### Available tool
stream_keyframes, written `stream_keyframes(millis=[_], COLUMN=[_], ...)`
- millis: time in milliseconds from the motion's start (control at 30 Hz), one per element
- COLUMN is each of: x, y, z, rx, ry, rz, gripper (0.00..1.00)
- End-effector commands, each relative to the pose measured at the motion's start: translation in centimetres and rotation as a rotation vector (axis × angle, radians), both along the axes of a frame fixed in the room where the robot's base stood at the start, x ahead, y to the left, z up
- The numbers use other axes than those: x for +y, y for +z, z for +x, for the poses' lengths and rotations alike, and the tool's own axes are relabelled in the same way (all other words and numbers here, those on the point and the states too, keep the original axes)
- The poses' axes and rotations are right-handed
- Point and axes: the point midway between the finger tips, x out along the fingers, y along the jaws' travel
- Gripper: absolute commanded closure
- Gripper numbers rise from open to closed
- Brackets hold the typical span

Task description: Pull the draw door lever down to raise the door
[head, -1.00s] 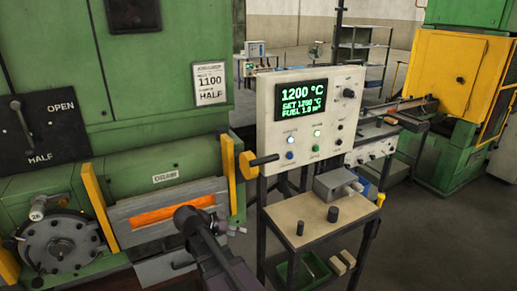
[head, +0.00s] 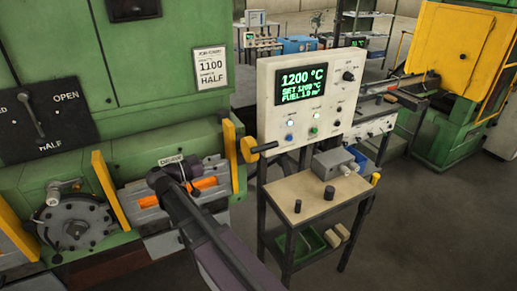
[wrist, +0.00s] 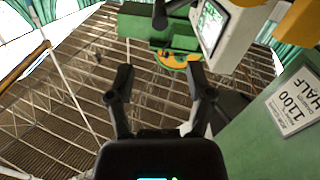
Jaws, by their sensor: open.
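The draw door lever, a dark rod on a yellow hub (head: 249,150), sticks out to the right beside the furnace front in the head view. The draw door (head: 150,216) is the grey panel between yellow guides, with an orange glow in its slot. My arm crosses in front of it, and my wrist covers part of the door and its label. My gripper (wrist: 160,75) is open and empty in the wrist view, tilted up towards the roof. A dark rod at that view's top edge, beyond the fingertips, looks like the lever. My fingers are not clear in the head view.
A control panel (head: 343,112) reading 1200 °C stands right of the lever. The floor at right is clear.

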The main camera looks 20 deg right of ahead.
Motion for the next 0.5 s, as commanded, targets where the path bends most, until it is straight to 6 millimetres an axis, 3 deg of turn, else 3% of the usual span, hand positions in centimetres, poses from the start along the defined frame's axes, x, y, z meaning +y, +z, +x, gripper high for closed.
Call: stream_keyframes(millis=[267, 500], x=[-0.6, -2.6], y=[0.0, 0.0], z=[0.0, 0.0], rx=[0.002, 0.002], ry=[-0.001, -0.002], rz=[0.002, 0.002], gripper=[0.32, 0.32])
